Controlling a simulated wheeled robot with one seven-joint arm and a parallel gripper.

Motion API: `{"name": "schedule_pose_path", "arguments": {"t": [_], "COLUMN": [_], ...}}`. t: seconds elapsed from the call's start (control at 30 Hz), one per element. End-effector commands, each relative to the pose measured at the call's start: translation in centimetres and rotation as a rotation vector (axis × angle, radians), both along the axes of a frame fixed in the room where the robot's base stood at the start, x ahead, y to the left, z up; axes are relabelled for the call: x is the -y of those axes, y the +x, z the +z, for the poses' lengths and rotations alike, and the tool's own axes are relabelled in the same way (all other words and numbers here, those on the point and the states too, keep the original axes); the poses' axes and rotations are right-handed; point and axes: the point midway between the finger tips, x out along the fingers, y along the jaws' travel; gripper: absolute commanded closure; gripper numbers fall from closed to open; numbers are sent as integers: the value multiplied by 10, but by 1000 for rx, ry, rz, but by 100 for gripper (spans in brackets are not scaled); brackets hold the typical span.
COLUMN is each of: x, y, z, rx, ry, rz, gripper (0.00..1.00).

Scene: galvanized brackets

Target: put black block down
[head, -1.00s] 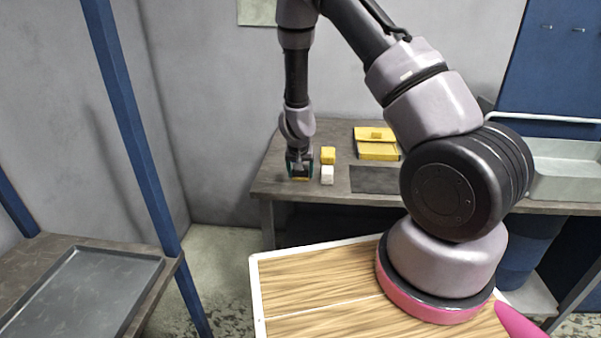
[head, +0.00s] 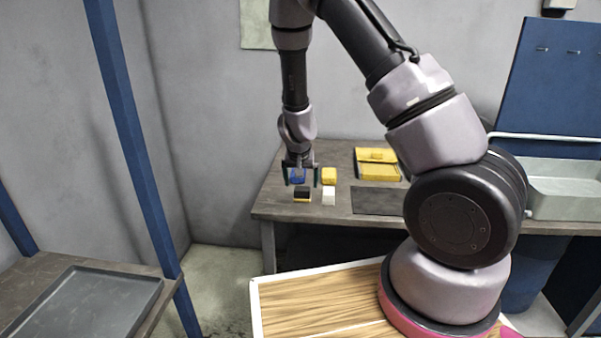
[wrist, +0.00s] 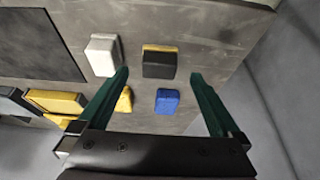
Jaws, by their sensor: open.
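The black block (head: 302,192) rests on the grey workbench near its front left, with a yellow part showing along its front side. In the wrist view the black block (wrist: 159,64) lies beyond the fingertips, with a yellow strip on its far edge. My gripper (head: 301,180) is open and empty, a little above and behind the black block in the head view. In the wrist view my gripper's (wrist: 158,74) two dark green fingers stand wide apart. Neither finger touches the black block.
A white block (head: 328,197) stands right of the black block. A yellow block (head: 329,175) and a blue block (head: 297,175) sit behind them. A dark mat (head: 377,201) and a yellow case (head: 377,165) lie further right on the workbench (head: 275,205).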

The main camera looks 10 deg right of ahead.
Motion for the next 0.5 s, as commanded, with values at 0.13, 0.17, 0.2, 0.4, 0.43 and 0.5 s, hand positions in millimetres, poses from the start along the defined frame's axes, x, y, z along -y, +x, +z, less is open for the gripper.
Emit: {"name": "schedule_pose_path", "arguments": {"t": [0.13,0.17,0.2,0.4,0.43,0.5], "x": [-4,-5,-5,-6,-6,-6], "y": [-10,-11,-12,-18,-19,-19], "z": [24,28,32,46,47,49], "rx": [1,2,2,0,0,0], "ry": [0,0,0,0,0,-1], "rz": [4,4,2,1,1,0], "gripper": [0,0,0,0,0,0]}}
